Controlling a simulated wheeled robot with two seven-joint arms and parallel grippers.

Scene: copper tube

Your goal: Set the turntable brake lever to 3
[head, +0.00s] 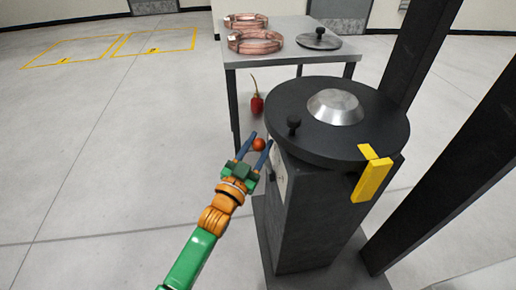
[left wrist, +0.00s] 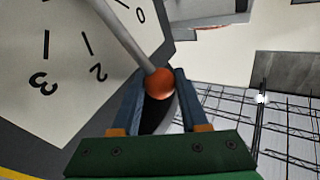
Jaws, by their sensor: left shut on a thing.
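The brake lever is a grey rod (left wrist: 125,35) with an orange ball knob (left wrist: 160,84); the knob also shows in the head view (head: 259,144). My left gripper (head: 258,138) has its two blue fingers on either side of the knob and is shut on it. The white dial plate (left wrist: 60,105) carries the marks 0, 2 and 3. In the left wrist view the rod crosses the dial between 0 and 2; no 1 is visible there. The dial sits on the side of the turntable pedestal (head: 315,220), seen edge-on in the head view. My right gripper is not in view.
The black turntable (head: 385,122) with a silver hub (head: 336,107) and yellow bracket (head: 372,180) tops the pedestal. Behind it, a grey table (head: 285,30) holds copper coils (head: 255,41) and a metal disc (head: 318,39). A red object (head: 257,104) hangs nearby. Floor at left is clear.

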